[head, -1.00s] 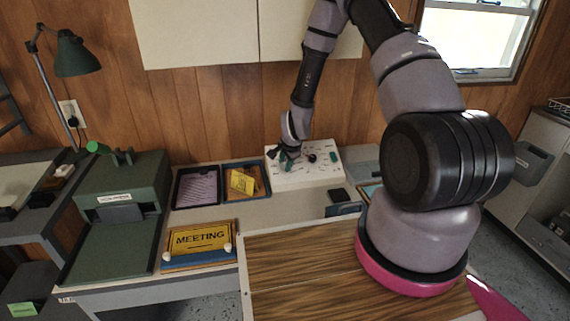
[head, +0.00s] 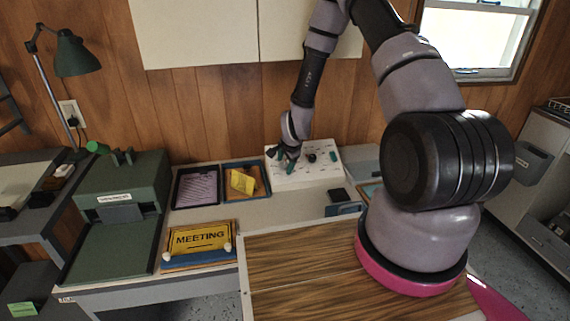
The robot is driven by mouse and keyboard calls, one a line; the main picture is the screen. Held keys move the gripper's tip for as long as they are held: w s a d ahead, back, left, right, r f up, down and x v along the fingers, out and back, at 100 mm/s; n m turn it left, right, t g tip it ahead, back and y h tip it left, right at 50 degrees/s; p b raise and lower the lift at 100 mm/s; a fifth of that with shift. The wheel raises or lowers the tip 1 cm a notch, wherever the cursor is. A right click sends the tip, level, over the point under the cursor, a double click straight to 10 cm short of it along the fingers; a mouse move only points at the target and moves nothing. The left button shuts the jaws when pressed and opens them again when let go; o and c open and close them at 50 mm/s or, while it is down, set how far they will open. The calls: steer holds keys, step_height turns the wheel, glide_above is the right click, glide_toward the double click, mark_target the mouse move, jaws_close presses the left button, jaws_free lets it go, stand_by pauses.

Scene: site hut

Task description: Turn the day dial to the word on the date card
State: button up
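A white panel (head: 316,171) with small dark marks and knobs lies at the back of the desk, near the wood wall. A black round knob (head: 311,157) and a dark green piece (head: 333,156) show on it. My gripper (head: 285,160) is low over the panel's left part, pointing down, with dark green parts around its tips. At this size I cannot tell whether it touches a dial or what is between its fingers. The panel's words are too small to read. A yellow folded card (head: 242,181) stands in a tray left of the panel; its writing is unreadable.
A green machine (head: 120,205) and a green lamp (head: 76,56) are at left. A small dark object (head: 338,195) lies before the panel.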

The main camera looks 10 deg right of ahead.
steer(key=v, duration=1)
steer(key=shift+s+r, duration=0.15)
steer(key=shift+r, duration=0.2)
steer(key=s+d+r+n+y, duration=0.1)
steer(key=s+r+n, duration=0.1)
steer(key=r, duration=1)
steer(key=s+d+r+n, duration=0.1)
steer(key=s+r+n, duration=0.2)
steer(key=r, duration=0.8)
steer(key=s+d+r+n, duration=0.1)
steer(key=s+r+n, duration=0.1)
steer(key=s+r, duration=0.5)
steer(key=s+d+r+n+t, duration=0.1)
steer(key=s+d+r+n, duration=0.1)
steer(key=s+r, duration=0.6)
steer(key=s, duration=0.4)
steer(key=shift+s+r+n+t, duration=0.3)
steer(key=shift+s+n, duration=0.1)
steer(key=shift+d, duration=0.1)
